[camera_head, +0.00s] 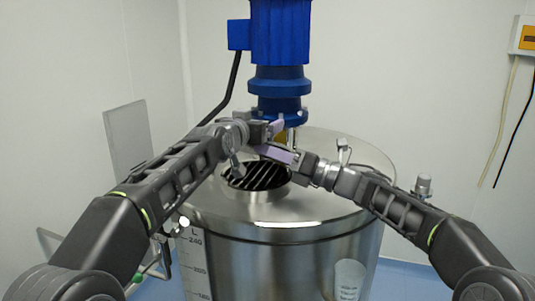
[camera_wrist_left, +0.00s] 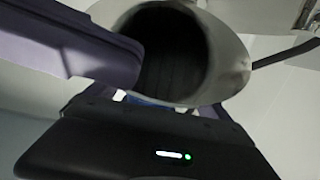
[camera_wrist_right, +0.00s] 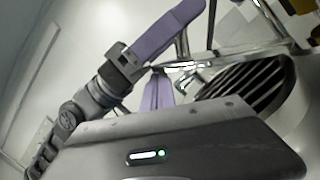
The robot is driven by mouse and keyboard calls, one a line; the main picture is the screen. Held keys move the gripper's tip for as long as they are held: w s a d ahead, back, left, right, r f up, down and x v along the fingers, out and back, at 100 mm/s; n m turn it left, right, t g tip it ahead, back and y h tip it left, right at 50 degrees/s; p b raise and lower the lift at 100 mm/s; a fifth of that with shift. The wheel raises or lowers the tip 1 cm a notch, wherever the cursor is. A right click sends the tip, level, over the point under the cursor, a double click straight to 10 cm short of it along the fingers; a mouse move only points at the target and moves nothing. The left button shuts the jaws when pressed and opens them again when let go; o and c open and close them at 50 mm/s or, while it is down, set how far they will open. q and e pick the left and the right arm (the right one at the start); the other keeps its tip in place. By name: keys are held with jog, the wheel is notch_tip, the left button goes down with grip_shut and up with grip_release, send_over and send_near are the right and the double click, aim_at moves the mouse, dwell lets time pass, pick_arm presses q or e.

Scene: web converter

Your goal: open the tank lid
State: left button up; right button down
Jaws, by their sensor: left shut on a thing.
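The steel tank (camera_head: 320,225) stands in the centre with a round, grated opening (camera_head: 258,176) in its top. The grating also shows in the right wrist view (camera_wrist_right: 255,85). My left gripper (camera_head: 276,128) is above the opening, below the blue motor, and shut on a part of the tank lid, whose outline is mostly hidden in the head view. The left wrist view shows a pale round rim (camera_wrist_left: 232,70) with a dark inside, close to the fingers. My right gripper (camera_head: 275,154) is just above the opening, its purple fingers appearing together; nothing is visible between them.
A blue motor (camera_head: 280,35) rises from the tank top, close behind both grippers. A metal fitting (camera_head: 423,186) stands to the right. A grey panel (camera_head: 128,135) is at the left wall, and a yellow-and-white box (camera_head: 524,37) hangs on the right wall.

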pick_arm(q)
jog(key=shift+d+f, duration=0.15)
jog(key=shift+f, duration=0.3)
pick_arm(e)
jog(key=shift+w+d+r, duration=0.2)
jog(key=shift+w+r, duration=0.05)
jog(key=shift+r, duration=0.15)
jog(key=shift+w+d+r, duration=0.2)
jog(key=shift+r, duration=0.2)
pick_arm(q)
jog(key=o, duration=1.6)
jog(key=shift+o, duration=0.8)
pick_arm(e)
jog(key=shift+s+a+r, duration=0.1)
jog(key=shift+a, duration=0.05)
